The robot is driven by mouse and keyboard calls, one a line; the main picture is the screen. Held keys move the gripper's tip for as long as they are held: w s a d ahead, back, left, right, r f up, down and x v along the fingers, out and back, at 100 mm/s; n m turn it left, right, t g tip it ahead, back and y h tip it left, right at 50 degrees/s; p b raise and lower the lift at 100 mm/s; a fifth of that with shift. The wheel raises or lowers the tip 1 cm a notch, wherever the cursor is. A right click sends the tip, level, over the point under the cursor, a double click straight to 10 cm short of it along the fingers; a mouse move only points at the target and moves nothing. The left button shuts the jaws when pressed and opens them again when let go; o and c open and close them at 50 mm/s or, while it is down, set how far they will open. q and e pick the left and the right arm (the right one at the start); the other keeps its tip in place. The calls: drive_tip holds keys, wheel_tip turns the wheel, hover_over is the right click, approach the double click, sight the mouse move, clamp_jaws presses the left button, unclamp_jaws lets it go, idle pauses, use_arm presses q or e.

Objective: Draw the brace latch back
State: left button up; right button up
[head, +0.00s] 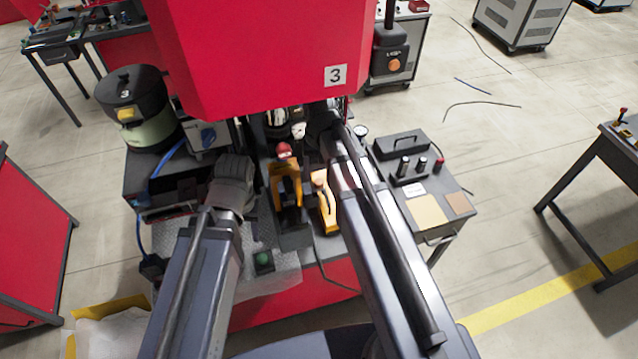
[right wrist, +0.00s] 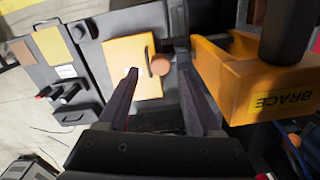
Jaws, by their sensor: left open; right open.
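In the right wrist view, a yellow plate (right wrist: 135,62) with a dark slot carries a round copper-brown knob (right wrist: 160,66), likely the brace latch. The plate and knob also show in the head view (head: 327,214), just right of the yellow brace (head: 275,180). My right gripper (right wrist: 158,72) is open, its two dark fingers spread on either side of the knob in the picture; I cannot tell how far above it they are. The yellow housing marked BRACE (right wrist: 278,100) lies to the right of the fingers. My left arm ends left of the brace; its fingers are hidden.
A large red hood (head: 260,50) marked 3 overhangs the station. A side panel (head: 430,200) with a black-handled box and small knobs lies to the right. A green button (head: 263,260) is at the front. A black-lidded pot (head: 140,110) stands at the left.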

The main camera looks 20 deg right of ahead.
sight(319, 181)
wheel_tip(319, 181, down, 4)
drive_tip(key=b, duration=0.2)
drive_tip(key=shift+r+b, duration=0.1)
drive_tip(key=shift+b, duration=0.25)
drive_tip(key=shift+r, duration=0.1)
clamp_jaws()
idle(1.0)
